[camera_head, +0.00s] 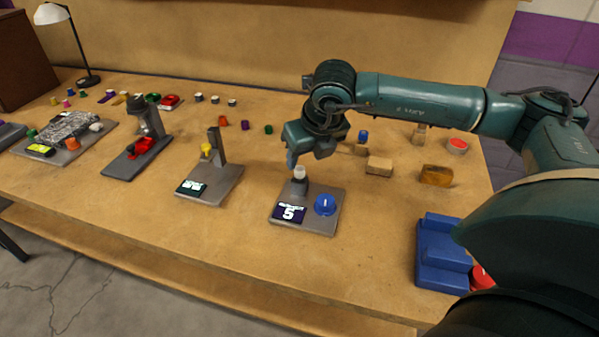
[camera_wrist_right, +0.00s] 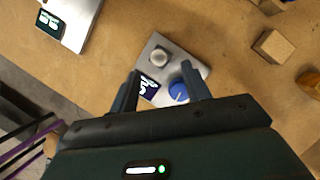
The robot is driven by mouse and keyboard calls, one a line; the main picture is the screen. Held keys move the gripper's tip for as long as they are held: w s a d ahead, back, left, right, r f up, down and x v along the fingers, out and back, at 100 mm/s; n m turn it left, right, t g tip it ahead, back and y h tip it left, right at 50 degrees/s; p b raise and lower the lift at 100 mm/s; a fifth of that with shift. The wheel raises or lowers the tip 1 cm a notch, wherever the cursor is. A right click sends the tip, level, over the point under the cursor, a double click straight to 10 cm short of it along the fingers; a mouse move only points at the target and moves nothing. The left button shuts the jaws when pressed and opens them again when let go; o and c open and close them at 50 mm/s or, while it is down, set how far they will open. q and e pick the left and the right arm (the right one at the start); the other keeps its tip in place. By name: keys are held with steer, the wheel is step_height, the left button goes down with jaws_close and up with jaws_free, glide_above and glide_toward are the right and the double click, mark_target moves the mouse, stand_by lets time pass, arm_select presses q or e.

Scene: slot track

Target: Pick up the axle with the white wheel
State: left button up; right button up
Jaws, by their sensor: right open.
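A small white wheel-like piece (camera_head: 299,172) sits on a short dark grey post on a grey plate (camera_head: 325,228) in the head view. The plate also carries a dark label reading 5 and a blue round knob (camera_head: 325,205). In the wrist view a pale round top (camera_wrist_right: 159,56) shows on the same plate, beyond the fingertips; whether an axle is under it is hidden. My right gripper (camera_head: 308,160) is above the white piece, pointing down. It is open and empty, and its fingers show apart in the wrist view (camera_wrist_right: 160,75). My left gripper is not in view.
Wooden blocks (camera_head: 379,166) lie right of the plate. A blue stepped block (camera_head: 441,255) is near the front right edge. A grey stand with a yellow piece (camera_head: 206,150) is to the left. Small coloured pieces lie further back. Bare table surrounds the plate.

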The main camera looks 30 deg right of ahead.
steer(key=x, duration=0.5)
steer(key=shift+p, duration=0.35)
steer(key=shift+c, duration=0.4)
jaws_close()
step_height(320, 180, up, 10)
step_height(320, 180, up, 5)
steer(key=p, duration=0.2)
glide_above(300, 169)
steer(key=shift+s, duration=0.2)
stand_by(0.6)
